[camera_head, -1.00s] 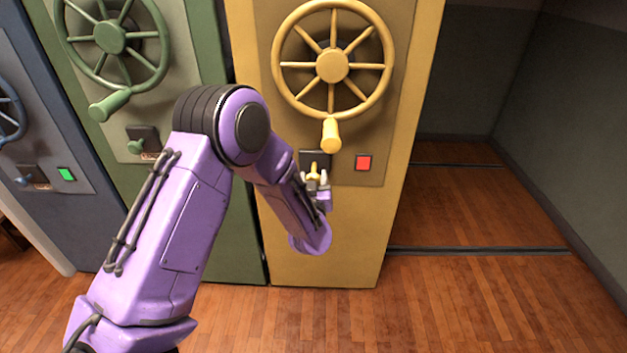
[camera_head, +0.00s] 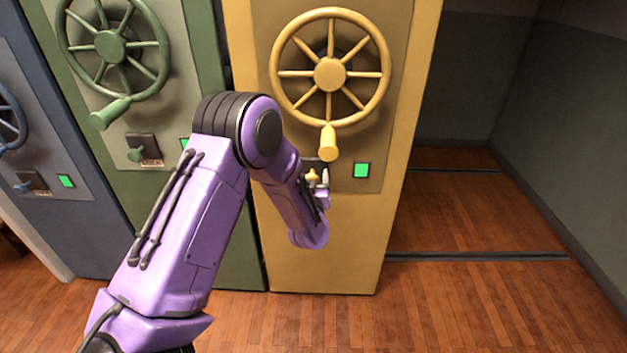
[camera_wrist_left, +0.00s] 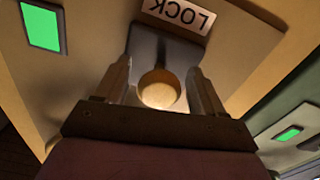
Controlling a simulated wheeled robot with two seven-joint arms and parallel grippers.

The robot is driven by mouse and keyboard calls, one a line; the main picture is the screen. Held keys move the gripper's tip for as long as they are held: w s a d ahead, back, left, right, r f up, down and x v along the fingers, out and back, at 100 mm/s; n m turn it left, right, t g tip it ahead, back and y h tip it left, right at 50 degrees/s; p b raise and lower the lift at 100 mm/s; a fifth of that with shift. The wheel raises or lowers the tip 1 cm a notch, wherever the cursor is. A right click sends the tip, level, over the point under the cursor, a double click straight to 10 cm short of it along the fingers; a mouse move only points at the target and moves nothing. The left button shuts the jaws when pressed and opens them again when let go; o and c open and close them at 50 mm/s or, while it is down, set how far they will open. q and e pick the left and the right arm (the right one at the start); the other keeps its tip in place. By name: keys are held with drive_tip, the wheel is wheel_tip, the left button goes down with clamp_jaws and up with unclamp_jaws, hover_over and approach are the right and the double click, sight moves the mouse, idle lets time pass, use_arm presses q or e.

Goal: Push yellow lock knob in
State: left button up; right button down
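The yellow lock knob (camera_head: 312,177) sits on the yellow safe-like unit, below its hand wheel. My left gripper (camera_head: 318,183) is at the knob. In the left wrist view the round end of the knob (camera_wrist_left: 160,90) lies between the two spread fingers of my left gripper (camera_wrist_left: 162,87), with a narrow gap seeming to show on each side. Behind it are a dark plate and a LOCK label (camera_wrist_left: 180,14). The indicator light (camera_head: 361,170) right of the knob glows green. The arm partly hides the knob's plate. My right gripper is not in view.
The yellow hand wheel (camera_head: 330,74) with its downward handle (camera_head: 328,142) is just above the gripper. A green unit (camera_head: 200,60) and a blue unit (camera_head: 55,120) stand to the left. Open wooden floor (camera_head: 470,305) lies at the right.

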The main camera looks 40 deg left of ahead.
use_arm(q)
drive_tip(key=shift+d, duration=0.1)
drive_tip(key=v, duration=1)
drive_tip(key=shift+s, duration=0.2)
drive_tip(key=s+d+f+m+g+h, duration=0.1)
drive_tip(key=s+d+f+g+h, duration=0.2)
drive_tip(key=f, duration=0.4)
drive_tip(key=s+d+f+g+h, duration=0.1)
drive_tip(key=s+d+f+h, duration=0.1)
drive_tip(key=s+f, duration=0.45)
drive_tip(key=s+d+f+m+g+h, duration=0.1)
drive_tip(key=s+f+g, duration=0.3)
drive_tip(key=s+f, duration=0.45)
drive_tip(key=s+d+f+g+h, duration=0.1)
drive_tip(key=s+f+g, duration=0.3)
drive_tip(key=s, duration=0.7)
wheel_tip(320, 180, up, 11)
drive_tip(key=p, duration=1.3)
drive_tip(key=shift+r+t, duration=0.2)
drive_tip(key=shift+t, duration=0.1)
